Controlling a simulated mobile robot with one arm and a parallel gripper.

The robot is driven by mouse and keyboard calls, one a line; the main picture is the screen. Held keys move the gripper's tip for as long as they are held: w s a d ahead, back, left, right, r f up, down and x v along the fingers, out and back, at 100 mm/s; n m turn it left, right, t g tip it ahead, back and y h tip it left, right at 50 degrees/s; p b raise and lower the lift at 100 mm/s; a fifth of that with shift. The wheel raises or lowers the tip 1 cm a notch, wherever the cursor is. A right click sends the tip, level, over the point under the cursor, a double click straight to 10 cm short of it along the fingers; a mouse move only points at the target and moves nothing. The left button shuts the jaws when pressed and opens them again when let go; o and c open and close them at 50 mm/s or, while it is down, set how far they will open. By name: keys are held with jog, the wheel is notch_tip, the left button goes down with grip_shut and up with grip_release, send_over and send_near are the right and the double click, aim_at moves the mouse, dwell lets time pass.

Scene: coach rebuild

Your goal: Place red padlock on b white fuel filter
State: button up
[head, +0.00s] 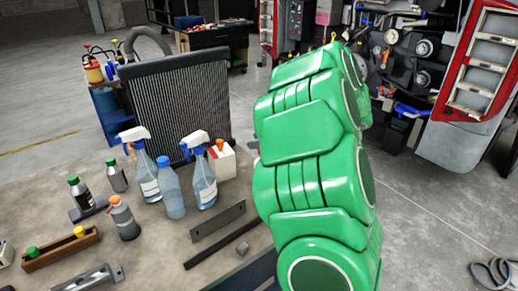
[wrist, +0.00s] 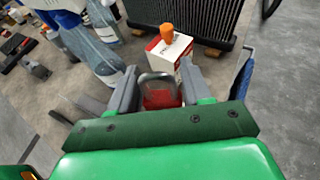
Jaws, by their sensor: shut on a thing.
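My gripper (wrist: 160,92) shows in the wrist view, its two grey fingers on either side of a red padlock (wrist: 162,99) with a grey shackle. It is shut on the padlock. Just beyond the fingertips stands a white box-like container (wrist: 171,52) with red print and an orange knob on top. It also shows in the head view (head: 223,164), on the bench in front of the radiator. I cannot tell whether this is the white fuel filter. In the head view my green arm hides the gripper and padlock.
Spray bottles (head: 147,176) and a blue bottle (head: 173,190) stand left of the white container. A black radiator (head: 180,105) stands behind it. Metal strips (head: 218,221) lie on the bench (head: 165,250) in front. A wooden tray (head: 62,250) is at the left.

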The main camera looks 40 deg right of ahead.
jog(key=shift+w+d+f, duration=0.1)
jog(key=shift+w+f, duration=0.15)
jog(key=shift+f, duration=0.15)
jog(key=shift+d+f, duration=0.1)
jog(key=shift+f, duration=1.45)
jog(key=shift+f, duration=0.1)
jog(key=o, duration=1.1)
jog(key=v, duration=1.2)
jog(key=shift+w, duration=0.1)
